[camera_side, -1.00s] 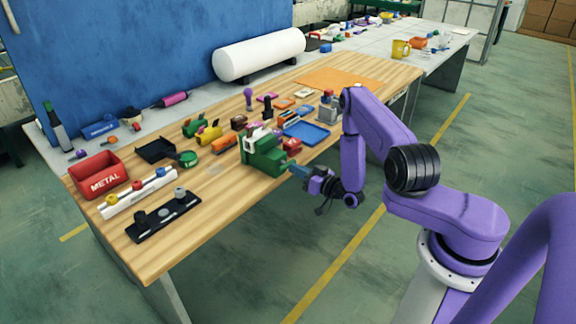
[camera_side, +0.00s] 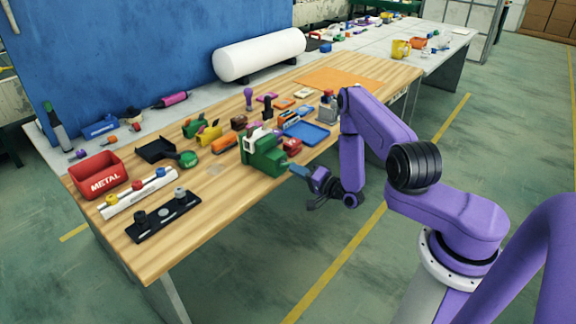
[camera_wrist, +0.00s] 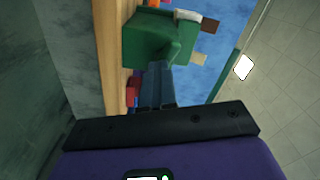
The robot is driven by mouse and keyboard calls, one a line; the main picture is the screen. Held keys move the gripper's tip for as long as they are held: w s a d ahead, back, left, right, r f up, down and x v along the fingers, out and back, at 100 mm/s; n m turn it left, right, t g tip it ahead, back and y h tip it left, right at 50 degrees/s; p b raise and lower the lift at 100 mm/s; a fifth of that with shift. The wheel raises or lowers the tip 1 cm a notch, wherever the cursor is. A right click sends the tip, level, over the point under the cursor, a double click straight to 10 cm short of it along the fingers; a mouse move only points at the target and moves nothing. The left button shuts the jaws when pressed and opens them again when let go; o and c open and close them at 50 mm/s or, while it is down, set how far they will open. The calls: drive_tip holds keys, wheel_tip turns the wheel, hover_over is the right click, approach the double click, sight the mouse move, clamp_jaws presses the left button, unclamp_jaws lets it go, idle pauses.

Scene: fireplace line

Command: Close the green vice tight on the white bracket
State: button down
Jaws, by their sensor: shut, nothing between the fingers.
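The green vice (camera_side: 264,156) stands at the front edge of the wooden bench. The white bracket (camera_side: 257,136) sits upright at its top, between the jaws; I cannot tell whether a gap is left beside it. My gripper (camera_side: 297,170) is shut and empty, in front of the vice and pointing at its front face. In the wrist view the fingers (camera_wrist: 158,80) reach to the green vice body (camera_wrist: 148,38), and a pale piece, likely the bracket (camera_wrist: 188,15), shows beyond it. Whether the fingertips touch the vice is unclear.
A blue tray (camera_side: 308,133) and small red parts (camera_side: 292,147) lie right of the vice. Orange and yellow tools (camera_side: 210,133) lie behind it. A black rack (camera_side: 163,217) and a red METAL bin (camera_side: 98,174) stand left. Bare bench lies left of the vice.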

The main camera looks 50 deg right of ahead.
drive_tip(key=shift+m, duration=0.5)
drive_tip(key=c, duration=1.7)
unclamp_jaws()
drive_tip(key=shift+m, duration=0.3)
drive_tip(key=shift+c, duration=0.2)
drive_tip(key=o, duration=0.5)
drive_tip(key=shift+s, duration=3)
